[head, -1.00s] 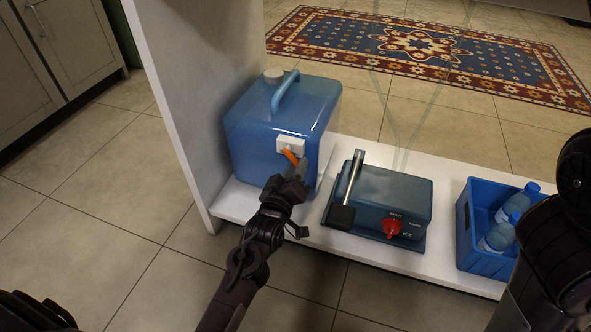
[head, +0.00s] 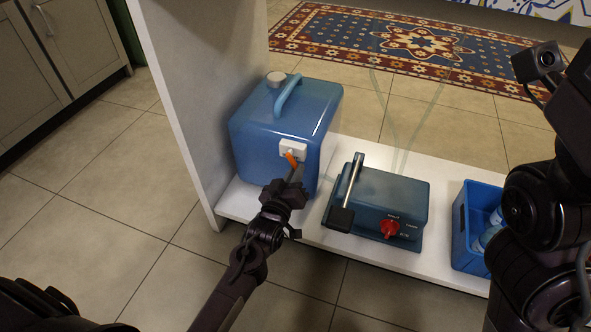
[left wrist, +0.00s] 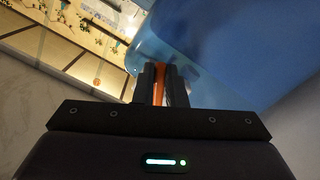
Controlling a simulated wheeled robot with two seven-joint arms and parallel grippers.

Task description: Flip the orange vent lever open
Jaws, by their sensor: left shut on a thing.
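The orange vent lever (head: 291,160) sticks out from a white plate (head: 293,149) on the front of the blue water container (head: 262,150), which stands on the white shelf. My left gripper (head: 296,175) is at the lever, in front of the container. In the left wrist view the gripper (left wrist: 160,82) is shut with the orange lever (left wrist: 159,92) between its fingers. The fingers hide part of the lever. My right arm is at the right of the head view, and its gripper is not in view.
A dark teal device (head: 385,203) with a red knob (head: 390,229) and an upright metal arm stands right of the container. A blue crate (head: 462,238) with bottles is farther right. A white upright panel (head: 190,100) stands close left of the container.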

